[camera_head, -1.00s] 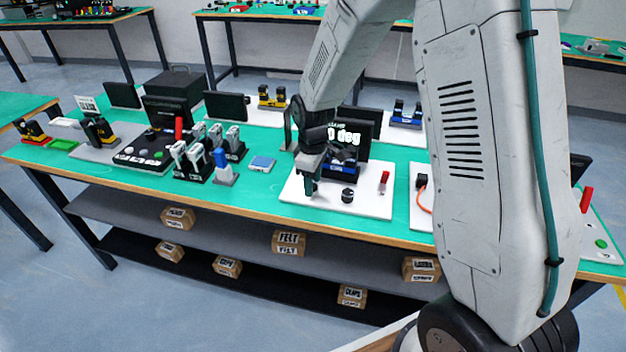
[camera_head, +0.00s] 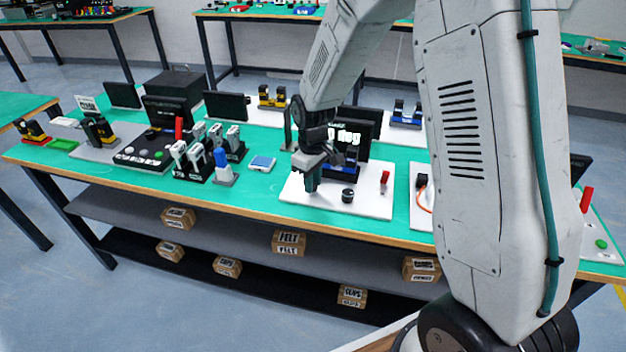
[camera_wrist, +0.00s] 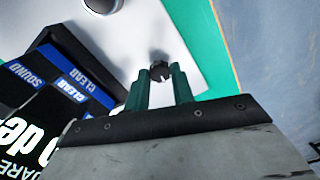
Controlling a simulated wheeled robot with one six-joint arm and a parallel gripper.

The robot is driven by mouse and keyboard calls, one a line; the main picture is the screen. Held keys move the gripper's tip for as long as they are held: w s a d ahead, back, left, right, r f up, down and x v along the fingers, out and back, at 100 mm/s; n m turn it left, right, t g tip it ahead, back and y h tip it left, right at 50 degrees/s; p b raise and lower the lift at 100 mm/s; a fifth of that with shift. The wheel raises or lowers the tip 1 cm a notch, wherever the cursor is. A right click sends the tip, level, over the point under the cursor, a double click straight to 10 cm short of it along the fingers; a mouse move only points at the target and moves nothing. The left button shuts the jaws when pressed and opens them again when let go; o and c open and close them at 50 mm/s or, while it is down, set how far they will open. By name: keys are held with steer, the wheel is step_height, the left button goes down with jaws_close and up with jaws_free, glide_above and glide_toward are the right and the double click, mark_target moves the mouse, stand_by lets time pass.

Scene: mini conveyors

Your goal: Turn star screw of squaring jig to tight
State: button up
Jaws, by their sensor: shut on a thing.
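The squaring jig has a white base plate (camera_head: 372,207) on the green bench, with an upright dark screen (camera_head: 355,137) showing partly hidden "deg" text. My gripper (camera_head: 311,187) points down at the left part of the plate. In the wrist view its two green fingers (camera_wrist: 160,74) are shut on a small dark notched screw head (camera_wrist: 160,72), which looks like the star screw. The screw is hidden behind the fingers in the head view.
A black round knob (camera_head: 348,195) and a red-topped part (camera_head: 384,177) stand on the same plate, right of my gripper. Another white plate (camera_head: 420,215) lies to the right.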

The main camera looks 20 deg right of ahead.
steer(key=m, duration=0.4)
steer(key=shift+m, duration=0.3)
steer(key=m, duration=0.3)
steer(key=shift+m, duration=0.4)
steer(key=m, duration=0.3)
steer(key=shift+m, duration=2.1)
steer(key=o, duration=1)
